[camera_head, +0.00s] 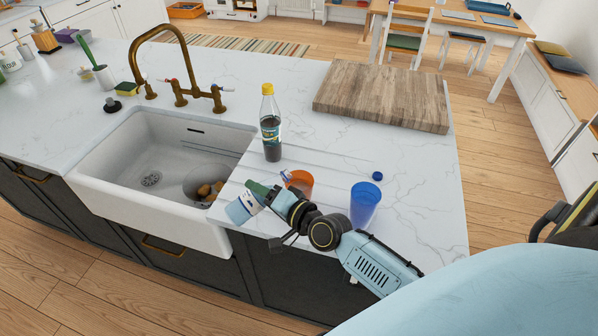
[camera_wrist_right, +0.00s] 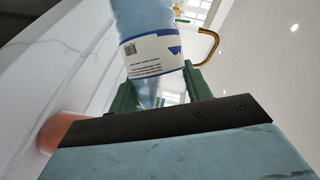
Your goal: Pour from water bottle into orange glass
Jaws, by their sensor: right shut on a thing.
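The water bottle (camera_head: 243,207) is light blue with a pale label, and it is tilted beside the sink's right edge. My right gripper (camera_head: 258,195) is shut on it; in the right wrist view the bottle (camera_wrist_right: 155,55) sits between the green fingers (camera_wrist_right: 158,92). The orange glass (camera_head: 299,182) stands upright on the counter, just behind my right gripper and partly hidden by it. An orange shape at the lower left of the right wrist view looks like the glass (camera_wrist_right: 62,131). I cannot tell whether any water is flowing. My left gripper is not in view.
A blue glass (camera_head: 364,205) stands right of my right wrist, with a blue cap (camera_head: 377,176) behind it. A dark bottle with a yellow cap (camera_head: 270,125) stands behind the orange glass. The sink (camera_head: 165,160) is at left. A wooden board (camera_head: 385,95) lies at the back right.

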